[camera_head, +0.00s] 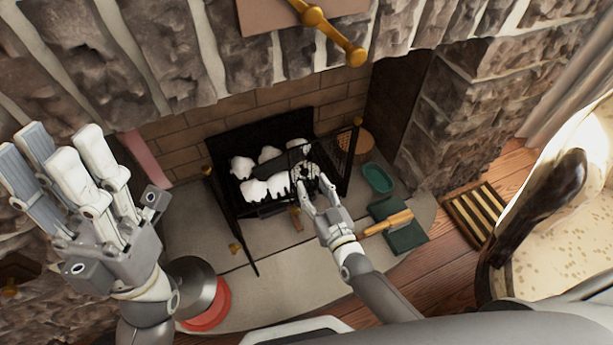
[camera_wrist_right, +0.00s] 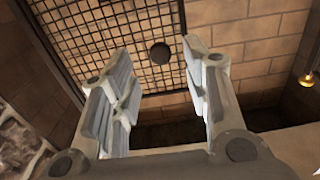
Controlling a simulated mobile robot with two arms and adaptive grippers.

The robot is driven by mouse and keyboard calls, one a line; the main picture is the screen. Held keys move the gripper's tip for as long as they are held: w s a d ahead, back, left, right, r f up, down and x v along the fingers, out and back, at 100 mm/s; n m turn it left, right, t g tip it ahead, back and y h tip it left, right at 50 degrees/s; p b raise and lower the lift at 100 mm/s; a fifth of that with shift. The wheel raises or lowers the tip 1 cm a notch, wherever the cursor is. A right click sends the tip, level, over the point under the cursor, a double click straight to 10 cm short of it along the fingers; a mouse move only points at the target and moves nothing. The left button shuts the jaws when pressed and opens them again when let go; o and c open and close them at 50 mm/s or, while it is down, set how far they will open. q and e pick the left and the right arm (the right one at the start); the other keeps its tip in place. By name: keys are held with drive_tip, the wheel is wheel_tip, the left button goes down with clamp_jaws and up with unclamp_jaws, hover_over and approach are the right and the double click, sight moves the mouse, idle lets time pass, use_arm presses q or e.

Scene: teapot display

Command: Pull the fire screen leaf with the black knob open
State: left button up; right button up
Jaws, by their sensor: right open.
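The fire screen leaf with the black knob shows in the right wrist view as a dark wire mesh panel (camera_wrist_right: 105,42). Its round black knob (camera_wrist_right: 160,53) appears between and beyond the fingertips of my right gripper (camera_wrist_right: 153,58), with no contact visible. The right gripper is open and empty. In the head view the right gripper (camera_head: 303,165) is in front of the fireplace opening, and I cannot make out the black knob there. My left gripper (camera_head: 70,150) is raised at the left, its fingers apart and empty, far from the screen.
White rounded objects (camera_head: 254,190) sit in the black fireplace grate. A dark leaf with a brass knob (camera_head: 235,248) stands at the left. A green bowl (camera_head: 378,180), a green mat (camera_head: 408,237) and a wooden-handled tool (camera_head: 387,223) lie at the right. The hearth's front middle (camera_head: 285,285) is clear.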

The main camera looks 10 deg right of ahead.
sight(306, 174)
drive_tip(key=w, duration=0.3)
drive_tip(key=w+a+b, duration=0.1)
drive_tip(key=w, duration=0.1)
clamp_jaws()
idle(0.3)
